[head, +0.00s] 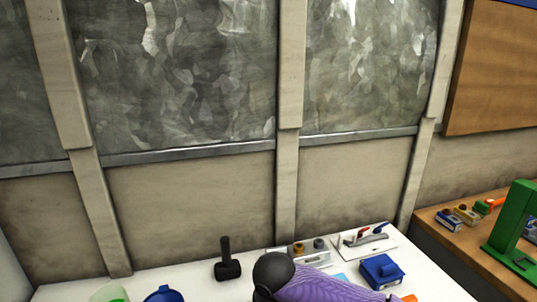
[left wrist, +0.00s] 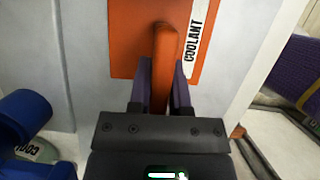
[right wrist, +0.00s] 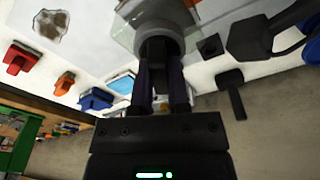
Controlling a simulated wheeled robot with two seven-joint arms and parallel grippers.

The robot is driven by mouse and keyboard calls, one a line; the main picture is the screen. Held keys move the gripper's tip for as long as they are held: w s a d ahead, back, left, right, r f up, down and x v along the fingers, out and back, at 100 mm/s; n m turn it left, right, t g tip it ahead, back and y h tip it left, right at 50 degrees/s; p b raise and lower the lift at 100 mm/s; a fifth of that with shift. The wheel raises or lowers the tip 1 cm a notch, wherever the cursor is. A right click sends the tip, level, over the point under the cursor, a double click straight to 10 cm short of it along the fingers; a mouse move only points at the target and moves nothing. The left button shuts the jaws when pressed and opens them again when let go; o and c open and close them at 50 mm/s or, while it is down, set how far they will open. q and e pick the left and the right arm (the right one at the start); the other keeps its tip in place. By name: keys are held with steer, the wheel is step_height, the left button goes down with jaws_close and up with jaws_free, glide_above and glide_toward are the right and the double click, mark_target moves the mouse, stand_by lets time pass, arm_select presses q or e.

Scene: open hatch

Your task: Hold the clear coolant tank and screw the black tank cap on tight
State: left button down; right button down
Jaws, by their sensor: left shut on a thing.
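In the left wrist view my left gripper (left wrist: 163,75) is shut on an upright orange handle (left wrist: 166,45). Behind it is an orange panel with a white strip reading COOLANT (left wrist: 196,35), on a pale body. I cannot tell how much of that body is the clear tank. In the right wrist view a dark grey round part (right wrist: 158,40), seemingly the cap or neck, sits against a clear boxy shape (right wrist: 127,25). My right gripper (right wrist: 160,65) has parted fingers reaching to this round part; whether they clamp it is unclear. The head view shows neither gripper.
A black mallet (head: 228,268) stands on the white table, with a blue vessel (head: 163,295) and a pale green container (head: 108,293) to its left. A blue box (head: 382,270) is at the right. The wall rises directly behind the table.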

steer(key=shift+f, duration=0.15)
stand_by(0.8)
steer(key=m, duration=0.2)
steer(key=shift+s+f+m, duration=0.1)
steer(key=shift+m, duration=0.2)
steer(key=m, duration=0.3)
steer(key=shift+m+g+h, duration=0.3)
steer(key=shift+f, duration=0.15)
steer(key=shift+m, duration=0.7)
steer(key=m, duration=0.4)
steer(key=shift+m+g+h, duration=0.3)
steer(key=shift+f, duration=0.2)
